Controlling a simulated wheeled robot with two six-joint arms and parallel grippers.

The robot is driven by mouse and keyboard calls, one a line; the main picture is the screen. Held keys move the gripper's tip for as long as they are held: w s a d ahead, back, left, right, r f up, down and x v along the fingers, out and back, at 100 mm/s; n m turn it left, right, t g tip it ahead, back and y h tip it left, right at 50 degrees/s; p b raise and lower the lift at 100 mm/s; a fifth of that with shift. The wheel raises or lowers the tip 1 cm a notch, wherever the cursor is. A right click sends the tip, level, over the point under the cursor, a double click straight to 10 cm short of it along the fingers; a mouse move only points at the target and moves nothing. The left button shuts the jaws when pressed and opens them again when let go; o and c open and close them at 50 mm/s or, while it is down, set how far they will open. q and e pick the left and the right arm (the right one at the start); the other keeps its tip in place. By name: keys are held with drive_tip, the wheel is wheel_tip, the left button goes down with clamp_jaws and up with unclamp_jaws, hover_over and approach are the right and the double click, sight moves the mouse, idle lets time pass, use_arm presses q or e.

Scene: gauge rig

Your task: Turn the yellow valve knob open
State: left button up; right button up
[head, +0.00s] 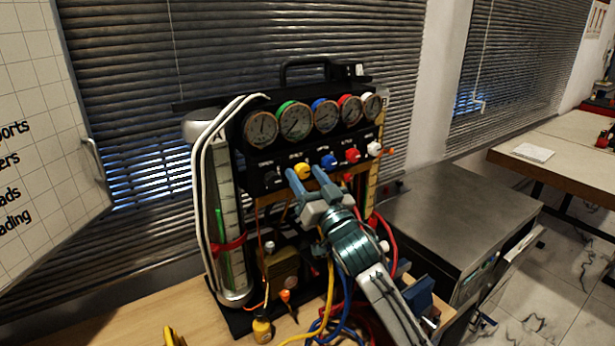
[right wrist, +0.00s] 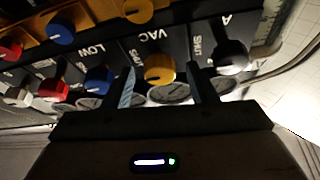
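The yellow valve knob (head: 303,171) sits in the row of colored knobs on the black gauge panel. My right gripper (head: 306,174) is in front of the panel, with its fingertips at this knob. In the right wrist view, the yellow knob (right wrist: 160,68), by the label VAC, lies between the two open fingers (right wrist: 162,84). A gap shows on each side, so the fingers look apart from it. How deep the fingertips reach past the knob is hard to tell. My left gripper is not in view.
A black knob (head: 271,178) and a blue knob (head: 328,161) flank the yellow one closely. Red (head: 352,155) and white (head: 374,148) knobs follow to the right. Several dial gauges (head: 295,121) are above. Hoses (head: 331,290) hang below. A clear cylinder (head: 224,220) stands left.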

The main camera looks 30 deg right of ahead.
drive_tip(key=c, duration=0.9)
